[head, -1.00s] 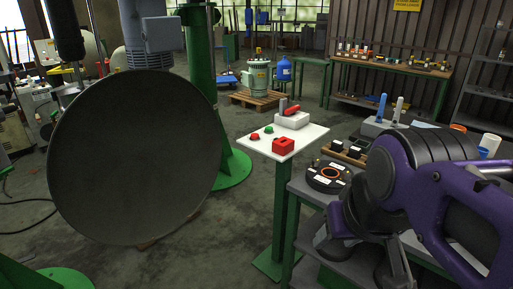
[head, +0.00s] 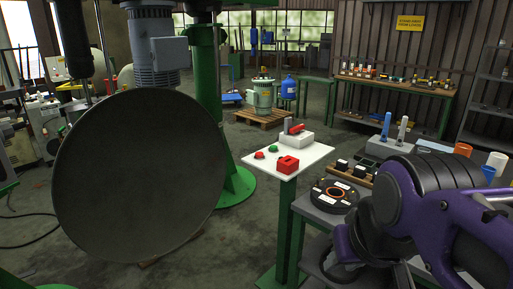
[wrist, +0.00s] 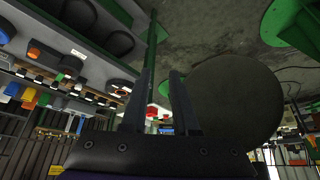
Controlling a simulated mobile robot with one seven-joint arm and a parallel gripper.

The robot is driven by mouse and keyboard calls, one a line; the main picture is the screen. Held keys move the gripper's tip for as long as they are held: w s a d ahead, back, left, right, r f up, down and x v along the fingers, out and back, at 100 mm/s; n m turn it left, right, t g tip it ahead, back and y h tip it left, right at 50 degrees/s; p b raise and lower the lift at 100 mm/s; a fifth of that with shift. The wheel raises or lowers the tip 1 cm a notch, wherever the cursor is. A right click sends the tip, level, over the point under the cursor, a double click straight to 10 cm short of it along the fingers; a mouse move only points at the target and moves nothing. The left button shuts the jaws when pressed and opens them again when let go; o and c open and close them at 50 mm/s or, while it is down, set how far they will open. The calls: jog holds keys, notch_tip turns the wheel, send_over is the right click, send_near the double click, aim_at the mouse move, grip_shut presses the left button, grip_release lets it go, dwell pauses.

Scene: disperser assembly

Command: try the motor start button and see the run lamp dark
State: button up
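A white control panel (head: 312,160) stands on a green post. On it are a green button-like dome (head: 273,149), a red dome (head: 259,155), a red block (head: 288,165) and a light grey box (head: 296,138) with a red lever. I cannot tell which part is the run lamp, and no part looks clearly lit. My gripper (wrist: 161,72) is open and empty in the wrist view, its two dark fingers apart. The panel shows small and partly hidden beyond them. In the head view my purple arm is at the lower right, apart from the panel; the fingertips are not clear there.
A large grey disc (head: 140,178) hangs left of the panel, before a green column (head: 208,80). A grey bench (head: 318,203) with a black round part (head: 333,196) adjoins the panel's right side. Open floor lies between disc and post.

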grip_shut()
dwell(1.4)
